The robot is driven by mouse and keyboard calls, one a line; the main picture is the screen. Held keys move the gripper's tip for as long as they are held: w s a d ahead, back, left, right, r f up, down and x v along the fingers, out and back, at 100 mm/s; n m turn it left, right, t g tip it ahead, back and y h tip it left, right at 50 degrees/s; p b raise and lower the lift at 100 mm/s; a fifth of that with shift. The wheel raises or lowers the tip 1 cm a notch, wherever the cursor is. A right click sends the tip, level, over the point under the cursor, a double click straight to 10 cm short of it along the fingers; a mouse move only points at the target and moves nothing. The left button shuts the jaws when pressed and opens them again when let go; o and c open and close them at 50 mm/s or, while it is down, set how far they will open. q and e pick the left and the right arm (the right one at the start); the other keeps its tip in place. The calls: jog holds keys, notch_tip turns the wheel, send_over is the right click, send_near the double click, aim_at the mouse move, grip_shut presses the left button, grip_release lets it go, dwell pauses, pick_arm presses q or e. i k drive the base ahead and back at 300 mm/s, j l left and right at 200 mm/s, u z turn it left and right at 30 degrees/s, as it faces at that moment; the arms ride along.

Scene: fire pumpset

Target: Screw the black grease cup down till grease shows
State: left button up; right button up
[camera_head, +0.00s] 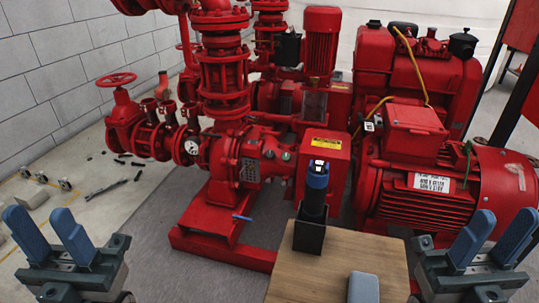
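The red pump (232,160) stands left of centre, with small dark fittings (268,154) on top of its bearing housing. One of these may be the black grease cup, but they are too small to tell. No grease can be made out. My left gripper (40,215) is open and empty at the lower left, well in front of the pump. My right gripper (503,218) is open and empty at the lower right, in front of the red motor (440,188). Neither gripper touches anything.
A wooden stand (325,262) is at the bottom centre. It bears a black holder (308,237) with a dark, blue-topped tool (316,185) and a grey-blue block (363,287). A red valve handwheel (116,79) sticks out left. Loose tools (106,188) lie on the floor.

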aim_at(271, 154)
jog(key=k, duration=0.75)
jog(key=k+z, duration=0.15)
jog(key=z, duration=0.3)
jog(key=k+l+z, duration=0.1)
jog(key=z, duration=0.35)
jog(key=k+l+z, duration=0.15)
jog(key=z, duration=0.3)
jog(key=i+j+z, duration=0.15)
jog(key=j+z, duration=0.25)
jog(key=j, duration=0.9)
jog(key=j+z, duration=0.4)
jog(key=j, duration=2.45)
